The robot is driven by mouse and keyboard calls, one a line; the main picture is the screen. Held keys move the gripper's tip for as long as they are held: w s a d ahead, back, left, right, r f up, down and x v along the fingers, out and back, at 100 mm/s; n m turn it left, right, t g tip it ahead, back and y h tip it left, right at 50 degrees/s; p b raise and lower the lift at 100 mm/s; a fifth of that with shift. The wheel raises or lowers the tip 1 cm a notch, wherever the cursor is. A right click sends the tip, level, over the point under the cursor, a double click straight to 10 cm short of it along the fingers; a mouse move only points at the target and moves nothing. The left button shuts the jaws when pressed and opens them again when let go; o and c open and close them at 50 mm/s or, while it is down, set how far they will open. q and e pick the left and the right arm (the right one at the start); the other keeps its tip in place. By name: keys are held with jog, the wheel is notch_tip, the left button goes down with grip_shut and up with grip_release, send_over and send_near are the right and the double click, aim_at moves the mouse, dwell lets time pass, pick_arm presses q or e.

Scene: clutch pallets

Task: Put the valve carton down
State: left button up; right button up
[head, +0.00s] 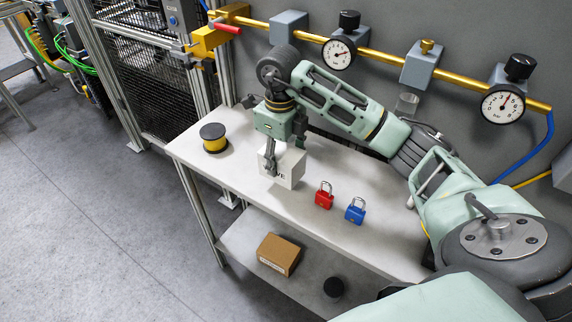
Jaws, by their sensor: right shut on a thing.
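The valve carton (291,172) is a white box with dark lettering on its front, partly covered by the gripper. It is at the white bench top (240,180), near the front edge. I cannot tell whether its underside touches the surface. My right gripper (271,168) is shut on the carton from above, with one dark finger across its front face. The other finger is mostly hidden. My left gripper is not in view.
A yellow-and-black spool (213,138) stands left on the bench. A red padlock (324,195) and a blue padlock (355,211) lie right of the carton. A brown box (278,255) is on the lower shelf. A yellow pipe with gauges (338,54) runs behind.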

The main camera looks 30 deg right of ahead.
notch_tip(320, 180, down, 4)
jog(key=shift+f+p, duration=0.15)
jog(key=shift+p, duration=0.4)
jog(key=shift+f, duration=0.3)
jog(key=o, duration=1.4)
jog(key=shift+r, duration=0.1)
jog(key=shift+r, duration=0.4)
notch_tip(320, 180, up, 11)
jog(key=shift+r+b, duration=0.2)
jog(key=shift+b, duration=0.5)
